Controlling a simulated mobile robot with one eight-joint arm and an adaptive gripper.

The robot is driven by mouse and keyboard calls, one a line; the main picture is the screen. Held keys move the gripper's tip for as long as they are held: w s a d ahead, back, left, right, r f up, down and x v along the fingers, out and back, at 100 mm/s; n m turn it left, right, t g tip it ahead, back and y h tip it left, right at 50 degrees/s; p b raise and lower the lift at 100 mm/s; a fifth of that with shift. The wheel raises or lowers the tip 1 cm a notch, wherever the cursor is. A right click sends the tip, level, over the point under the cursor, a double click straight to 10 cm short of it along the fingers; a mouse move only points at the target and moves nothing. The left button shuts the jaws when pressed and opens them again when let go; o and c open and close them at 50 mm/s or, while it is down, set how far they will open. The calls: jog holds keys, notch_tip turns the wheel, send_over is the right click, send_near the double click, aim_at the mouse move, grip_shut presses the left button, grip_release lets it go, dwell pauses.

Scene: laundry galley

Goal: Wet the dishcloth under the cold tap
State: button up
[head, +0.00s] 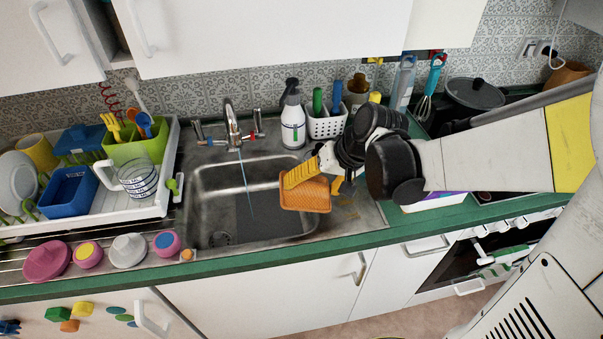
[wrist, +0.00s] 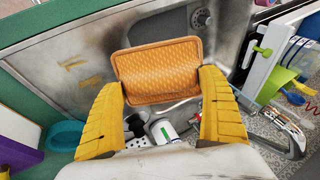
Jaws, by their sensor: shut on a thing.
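The orange woven dishcloth (head: 305,196) is held by my gripper (head: 320,183) over the right part of the sink (head: 205,215). In the wrist view the dishcloth (wrist: 158,72) lies flat between the two yellow fingers of my gripper (wrist: 162,85), which are shut on its side edges. The tap (head: 232,128) stands at the back of the sink, and a thin stream of water (head: 246,180) runs down from it into the basin. The dishcloth is to the right of the stream and apart from it. The tap has a handle on each side; the right one (head: 256,124) shows red.
A dish rack (head: 150,208) with cups and plates stands left of the sink. A white spray bottle (head: 293,120) and a white holder (head: 327,125) stand behind the basin near my gripper. Bowls (head: 128,250) line the front left. The basin's left half is clear.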

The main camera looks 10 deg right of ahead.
jog(key=w+a+f+b, duration=0.2)
jog(key=w+a+b, duration=0.1)
jog(key=w+a, duration=0.6)
jog(key=shift+a+f, duration=0.4)
jog(key=shift+a, duration=0.1)
dwell(0.5)
jog(key=s+d, duration=0.1)
jog(key=s, duration=0.6)
jog(key=shift+s+p, duration=0.4)
jog(key=shift+r, duration=0.1)
dwell(1.1)
jog(key=s+r+p, duration=0.3)
jog(key=s+p, duration=0.1)
jog(key=s, duration=0.1)
jog(key=shift+d+r, duration=0.3)
jog(key=shift+r, duration=0.1)
dwell(0.5)
